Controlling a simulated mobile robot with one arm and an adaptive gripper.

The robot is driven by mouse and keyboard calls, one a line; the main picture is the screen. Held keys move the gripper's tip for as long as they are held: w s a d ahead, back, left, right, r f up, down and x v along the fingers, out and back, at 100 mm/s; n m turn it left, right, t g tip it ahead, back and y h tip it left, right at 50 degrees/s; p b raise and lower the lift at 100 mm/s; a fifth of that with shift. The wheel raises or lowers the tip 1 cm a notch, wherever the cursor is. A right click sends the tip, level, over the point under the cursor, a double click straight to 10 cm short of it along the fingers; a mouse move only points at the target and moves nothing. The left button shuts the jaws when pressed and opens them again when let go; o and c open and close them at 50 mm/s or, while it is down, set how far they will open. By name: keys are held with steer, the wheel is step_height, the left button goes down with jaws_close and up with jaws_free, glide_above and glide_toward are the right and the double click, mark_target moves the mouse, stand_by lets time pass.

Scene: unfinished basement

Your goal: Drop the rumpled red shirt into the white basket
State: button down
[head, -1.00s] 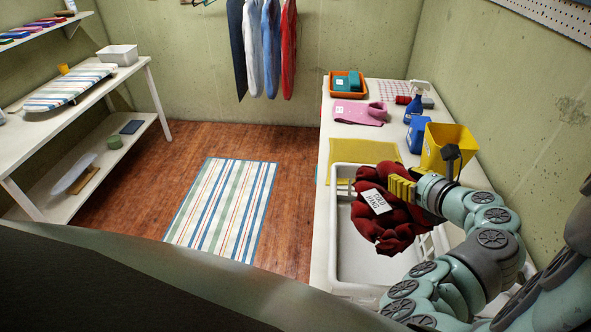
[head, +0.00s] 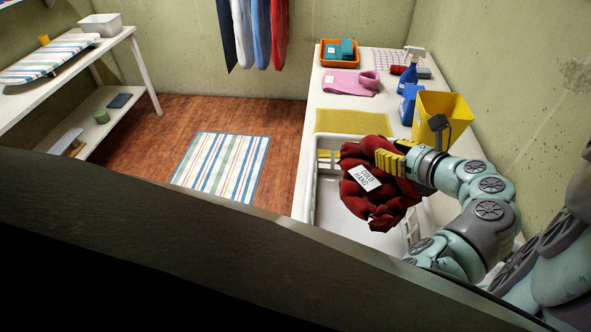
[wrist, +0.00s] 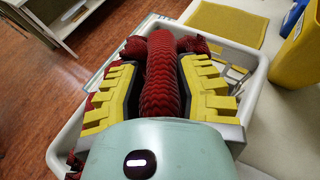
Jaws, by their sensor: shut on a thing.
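The rumpled dark red shirt (head: 384,211) is bunched up and carries a white tag reading "COLD HANG". My gripper (head: 388,158) is shut on it, with yellow padded fingers on either side of a red fold. The wrist view shows the shirt (wrist: 162,80) squeezed between both fingers. The white basket (head: 328,200) is under the shirt on the white counter. In the wrist view its rim (wrist: 76,122) surrounds the gripper and shirt. The shirt hides much of the basket's inside, and I cannot tell whether it touches the bottom.
A yellow mat (head: 350,122) lies just behind the basket. A yellow bucket (head: 440,110), blue bottles (head: 408,105), a pink garment (head: 345,82) and an orange tray (head: 326,60) stand farther back. A striped rug (head: 222,165) lies on the open floor at left.

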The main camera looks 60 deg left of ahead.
steer(key=shift+f+b, duration=0.35)
steer(key=shift+f, duration=0.2)
steer(key=shift+r, duration=0.1)
steer(key=c, duration=0.6)
jaws_free()
steer(key=shift+d, duration=0.1)
steer(key=v, duration=1)
steer(key=shift+w, duration=0.15)
steer(key=shift+v, duration=0.9)
